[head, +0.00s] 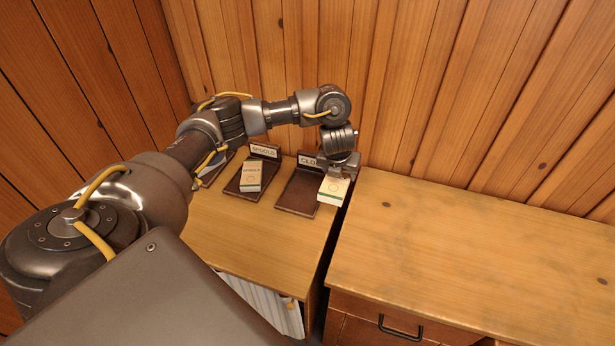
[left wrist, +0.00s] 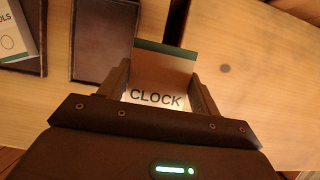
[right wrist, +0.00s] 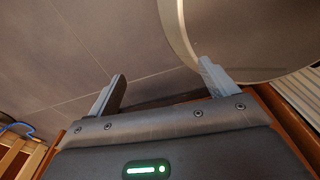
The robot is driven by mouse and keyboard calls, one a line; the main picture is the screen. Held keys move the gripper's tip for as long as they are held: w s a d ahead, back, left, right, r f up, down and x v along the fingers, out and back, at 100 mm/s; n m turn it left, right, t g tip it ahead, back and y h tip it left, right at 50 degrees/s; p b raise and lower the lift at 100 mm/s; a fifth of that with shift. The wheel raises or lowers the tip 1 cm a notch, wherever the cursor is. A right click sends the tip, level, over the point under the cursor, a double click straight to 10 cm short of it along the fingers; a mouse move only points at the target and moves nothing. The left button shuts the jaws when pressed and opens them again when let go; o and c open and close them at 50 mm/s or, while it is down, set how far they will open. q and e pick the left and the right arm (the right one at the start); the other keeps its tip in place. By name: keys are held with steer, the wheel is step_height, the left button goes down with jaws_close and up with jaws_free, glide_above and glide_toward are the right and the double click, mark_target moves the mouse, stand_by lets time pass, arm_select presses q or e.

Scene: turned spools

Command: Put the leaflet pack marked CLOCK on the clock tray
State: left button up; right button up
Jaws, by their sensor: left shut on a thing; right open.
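The leaflet pack marked CLOCK (left wrist: 160,80) is cream with a dark green end. It also shows in the head view (head: 333,190). My left gripper (head: 338,170) is shut on it; both fingers clasp its sides in the left wrist view (left wrist: 159,72). The dark brown clock tray (head: 297,192) has an upright label, partly hidden by the gripper. In the left wrist view the bare tray (left wrist: 100,45) lies left of the pack. The pack is at the tray's right side; its height above the table is unclear. My right gripper (right wrist: 160,85) is open and empty.
A second dark tray (head: 232,187) to the left holds another pack (head: 251,176), whose marking ends in OLS. A further tray is partly hidden by my left arm. A gap separates this table (head: 245,235) from the bare drawer cabinet (head: 470,250). A plank wall stands behind.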

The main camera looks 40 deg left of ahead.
arm_select(q)
steer(key=a+f+b, duration=0.2)
steer(key=a, duration=0.2)
steer(key=b, duration=0.1)
glide_above(307, 184)
steer(key=s+d, duration=0.1)
steer(key=d, duration=0.1)
steer(key=f, duration=0.5)
steer(key=shift+s+f, duration=0.2)
steer(key=shift+f, duration=0.2)
steer(key=shift+a+f, duration=0.25)
steer(key=shift+f, duration=0.05)
steer(key=shift+w+a+f, duration=0.2)
steer(key=shift+f, duration=0.2)
steer(key=f, duration=0.3)
steer(key=shift+s+a, duration=0.1)
steer(key=shift+a, duration=0.2)
steer(key=shift+f, duration=0.35)
arm_select(e)
steer(key=f, duration=0.1)
steer(key=s+f, duration=0.1)
steer(key=f, duration=0.1)
steer(key=shift+d, duration=0.2)
arm_select(q)
steer(key=shift+f, duration=0.1)
arm_select(e)
steer(key=shift+f, duration=0.2)
